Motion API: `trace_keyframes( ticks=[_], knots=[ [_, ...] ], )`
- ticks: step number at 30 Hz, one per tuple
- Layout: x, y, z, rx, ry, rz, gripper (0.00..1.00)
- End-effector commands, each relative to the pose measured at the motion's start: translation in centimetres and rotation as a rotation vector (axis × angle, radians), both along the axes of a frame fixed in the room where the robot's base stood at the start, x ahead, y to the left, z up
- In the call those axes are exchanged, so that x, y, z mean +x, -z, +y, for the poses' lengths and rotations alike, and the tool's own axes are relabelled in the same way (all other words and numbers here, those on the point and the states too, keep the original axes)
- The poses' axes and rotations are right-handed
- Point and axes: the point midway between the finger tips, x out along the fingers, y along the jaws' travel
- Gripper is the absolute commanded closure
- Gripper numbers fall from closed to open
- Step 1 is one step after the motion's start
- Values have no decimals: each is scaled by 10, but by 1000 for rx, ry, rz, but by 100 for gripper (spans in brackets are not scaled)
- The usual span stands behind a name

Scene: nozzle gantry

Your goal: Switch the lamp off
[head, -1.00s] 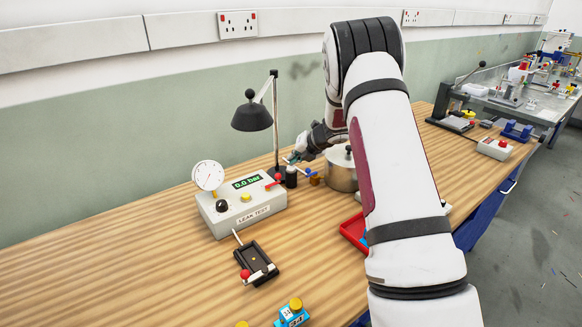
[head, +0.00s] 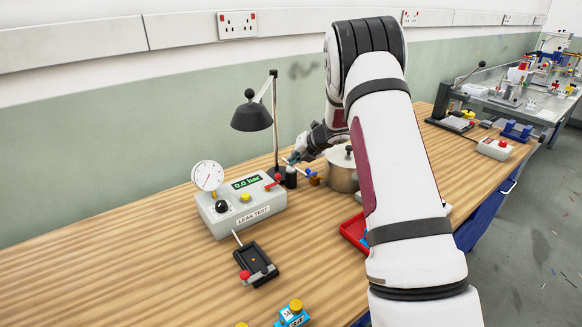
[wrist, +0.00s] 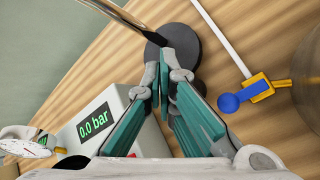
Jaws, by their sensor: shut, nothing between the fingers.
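The lamp (head: 251,117) has a black shade on a thin upright post at the back of the bench. Its round black base (wrist: 184,38) and the foot of the post (wrist: 118,18) show in the wrist view. My gripper (head: 290,160) is at the lamp's base in the head view. In the wrist view my gripper (wrist: 166,62) is shut and empty, its fingertips over the near part of the base. Whether they touch it I cannot tell. No switch is visible, and the fingers cover part of the base. I cannot see whether the bulb is lit.
The leak test box (head: 240,208), with gauge and 0.0 bar display, stands left of the lamp base. A blue-handled valve on a brass fitting (wrist: 260,87) and a metal pot (head: 341,172) are to the right.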

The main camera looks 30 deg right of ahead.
Motion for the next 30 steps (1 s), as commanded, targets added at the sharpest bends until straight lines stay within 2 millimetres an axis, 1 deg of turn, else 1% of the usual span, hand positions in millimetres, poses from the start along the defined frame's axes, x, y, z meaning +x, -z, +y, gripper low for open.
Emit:
trace_keyframes(
  ticks=[5,16,30],
  knots=[
    [0,-10,0,0,-1,-2,100],
    [0,-13,0,0,-1,-2,100],
    [0,-55,1,-2,-2,-3,100]
  ],
)
